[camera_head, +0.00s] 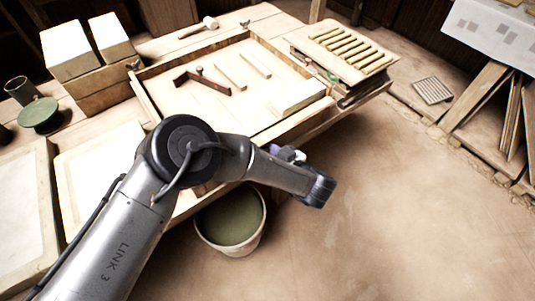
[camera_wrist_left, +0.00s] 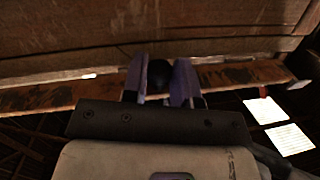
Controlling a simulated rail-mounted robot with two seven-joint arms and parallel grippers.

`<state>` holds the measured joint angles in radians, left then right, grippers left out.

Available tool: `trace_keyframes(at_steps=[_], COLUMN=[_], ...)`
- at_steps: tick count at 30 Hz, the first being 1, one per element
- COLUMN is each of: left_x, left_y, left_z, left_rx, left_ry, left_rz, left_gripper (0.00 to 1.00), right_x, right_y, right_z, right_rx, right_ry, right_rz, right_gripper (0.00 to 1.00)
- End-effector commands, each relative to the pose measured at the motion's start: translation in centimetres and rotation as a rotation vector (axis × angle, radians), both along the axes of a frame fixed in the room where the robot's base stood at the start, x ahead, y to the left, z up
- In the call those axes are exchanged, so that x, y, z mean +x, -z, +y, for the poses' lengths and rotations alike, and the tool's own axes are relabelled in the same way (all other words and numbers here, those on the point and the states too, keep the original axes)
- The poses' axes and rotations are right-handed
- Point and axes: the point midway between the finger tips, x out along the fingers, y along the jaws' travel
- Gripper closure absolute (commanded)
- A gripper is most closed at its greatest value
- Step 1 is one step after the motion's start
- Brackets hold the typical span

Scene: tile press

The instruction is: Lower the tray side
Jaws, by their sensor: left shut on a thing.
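The wooden tray (camera_head: 175,98) stands on the bench with raised rims. Its near right side is partly hidden behind my left arm. My left gripper (camera_head: 288,154) is at that near side, mostly hidden by my forearm. In the left wrist view, the purple fingers of the gripper (camera_wrist_left: 160,82) are closed on a dark round knob (camera_wrist_left: 158,74). A broad wooden board (camera_wrist_left: 120,38) spans the picture behind the knob, with a narrower plank (camera_wrist_left: 232,74) below it. My right gripper is in neither view.
A bucket of green liquid (camera_head: 231,220) stands below my forearm. A dark-red angled tool (camera_head: 203,81), wooden strips (camera_head: 230,76) and a pale block (camera_head: 297,97) lie in the tray. A slatted rack (camera_head: 345,50) stands beyond it.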

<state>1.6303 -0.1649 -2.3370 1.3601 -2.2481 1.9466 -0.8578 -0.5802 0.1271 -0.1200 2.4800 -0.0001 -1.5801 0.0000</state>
Motion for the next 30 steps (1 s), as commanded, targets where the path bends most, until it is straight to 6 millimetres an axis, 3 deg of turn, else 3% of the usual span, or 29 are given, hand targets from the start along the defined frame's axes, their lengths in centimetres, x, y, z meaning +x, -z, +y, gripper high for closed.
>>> trace_keyframes(at_steps=[9, 26, 27, 30], left_x=[0.17, 0.20, 0.20, 0.20], left_y=[0.68, 0.73, 0.74, 0.71], left_z=[0.09, 0.18, 0.17, 0.18], left_rx=[0.069, 0.083, 0.083, 0.083], left_ry=[0.003, 0.002, 0.002, 0.001], left_rz=[-0.078, -0.092, -0.092, -0.092], left_gripper=[0.97, 0.97, 0.69, 0.60], right_x=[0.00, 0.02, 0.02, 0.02], right_y=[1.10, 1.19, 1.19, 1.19], right_z=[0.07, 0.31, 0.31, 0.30], right_rx=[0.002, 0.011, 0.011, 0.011], right_ry=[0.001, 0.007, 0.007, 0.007], right_rz=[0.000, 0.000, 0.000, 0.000], right_gripper=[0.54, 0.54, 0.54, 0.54])
